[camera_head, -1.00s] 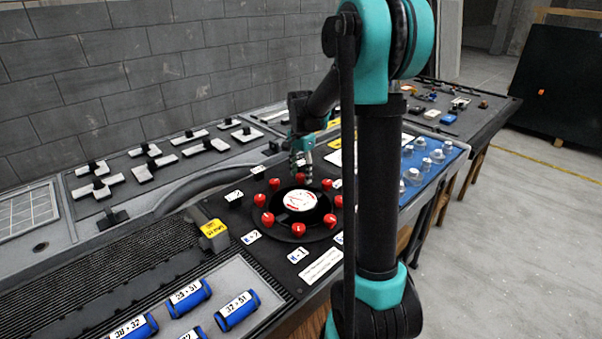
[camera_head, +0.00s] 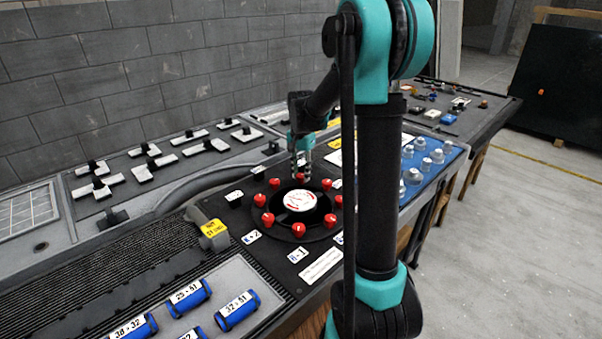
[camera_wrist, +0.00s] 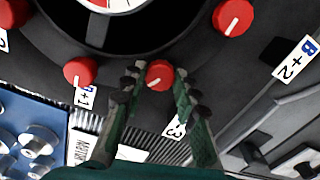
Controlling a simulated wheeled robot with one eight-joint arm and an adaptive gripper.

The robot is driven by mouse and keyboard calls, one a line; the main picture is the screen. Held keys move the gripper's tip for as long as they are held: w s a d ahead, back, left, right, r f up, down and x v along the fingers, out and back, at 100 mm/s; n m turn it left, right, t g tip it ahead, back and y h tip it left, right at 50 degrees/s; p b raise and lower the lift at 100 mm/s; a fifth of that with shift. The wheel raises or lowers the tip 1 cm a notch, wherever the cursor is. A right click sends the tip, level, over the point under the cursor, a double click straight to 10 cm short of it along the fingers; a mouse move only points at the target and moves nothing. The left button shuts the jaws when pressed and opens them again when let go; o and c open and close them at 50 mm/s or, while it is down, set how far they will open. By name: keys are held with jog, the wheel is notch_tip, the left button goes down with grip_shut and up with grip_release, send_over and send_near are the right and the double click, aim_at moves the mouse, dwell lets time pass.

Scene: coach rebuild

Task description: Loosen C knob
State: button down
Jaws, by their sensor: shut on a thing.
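A ring of red knobs with white marks surrounds a round white dial (camera_head: 299,201) on the dark panel. My gripper (camera_wrist: 157,75) is shut on one red knob (camera_wrist: 160,73) at the far side of the ring, with a finger on either side. In the head view my gripper (camera_head: 301,170) points down onto this knob, which is partly hidden. Its label (camera_wrist: 174,127) is partly covered by a finger; a 3 shows, but I cannot read the letter. Neighbouring red knobs (camera_wrist: 81,71) and (camera_wrist: 233,17) stand apart from the fingers.
A "B+2" label (camera_wrist: 296,58) lies at the right of the wrist view. A blue panel with grey knobs (camera_head: 428,160) is right of the ring. Blue cylinders (camera_head: 237,310) lie in a tray at the front. A grey brick wall stands behind.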

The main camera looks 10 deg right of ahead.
aim_at(301, 175)
jog(key=n, duration=0.4)
jog(key=shift+n, duration=0.3)
jog(key=n, duration=0.3)
jog(key=shift+n, duration=0.3)
jog(key=n, duration=0.7)
jog(key=c, duration=1.2)
grip_release()
jog(key=shift+o, duration=0.2)
notch_tip(301, 175, up, 12)
